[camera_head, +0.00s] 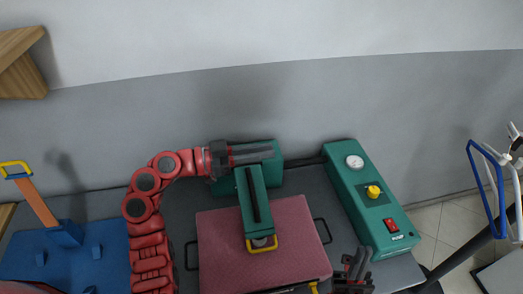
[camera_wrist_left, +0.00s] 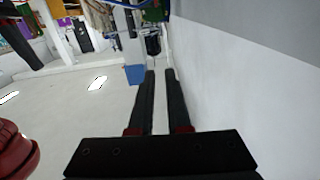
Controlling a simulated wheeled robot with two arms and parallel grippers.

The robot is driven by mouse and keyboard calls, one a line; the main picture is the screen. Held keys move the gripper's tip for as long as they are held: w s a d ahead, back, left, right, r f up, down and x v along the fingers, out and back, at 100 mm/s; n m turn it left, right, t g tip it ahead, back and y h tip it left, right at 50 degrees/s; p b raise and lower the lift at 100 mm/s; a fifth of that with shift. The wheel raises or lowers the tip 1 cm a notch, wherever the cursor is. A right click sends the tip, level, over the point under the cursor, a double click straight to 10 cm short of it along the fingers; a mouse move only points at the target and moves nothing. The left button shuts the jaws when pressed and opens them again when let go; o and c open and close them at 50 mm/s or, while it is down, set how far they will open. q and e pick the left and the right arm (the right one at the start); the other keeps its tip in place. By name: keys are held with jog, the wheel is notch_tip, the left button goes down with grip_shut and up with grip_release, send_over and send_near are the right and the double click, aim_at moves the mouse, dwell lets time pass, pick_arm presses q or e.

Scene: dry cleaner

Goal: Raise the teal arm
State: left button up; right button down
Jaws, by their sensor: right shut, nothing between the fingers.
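The teal arm (camera_head: 254,200) lies lowered over the pink press plate (camera_head: 215,238). Its yellow handle (camera_head: 262,244) is at the near end. The teal block behind it (camera_head: 265,178) is partly hidden by my left gripper. My left gripper (camera_head: 272,152) crosses in front of that block, its black fingers pointing right, away from the yellow handle. In the left wrist view its fingers (camera_wrist_left: 160,73) stand apart with nothing between them. My right gripper (camera_head: 352,268) is shut and empty at the lower right of the pink plate.
A teal control box (camera_head: 348,190) with a gauge, yellow knob (camera_head: 373,191) and red switch (camera_head: 391,225) stands to the right. A blue board (camera_head: 30,255) with an orange lever (camera_head: 38,203) is at the left. Hangers (camera_head: 497,180) hang far right. A grey wall is behind.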

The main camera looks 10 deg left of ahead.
pick_arm(q)
jog(key=o, duration=0.4)
jog(key=b+v, duration=0.6)
jog(key=v, duration=1.1)
jog(key=shift+a+b, duration=0.25)
jog(key=shift+b, duration=0.05)
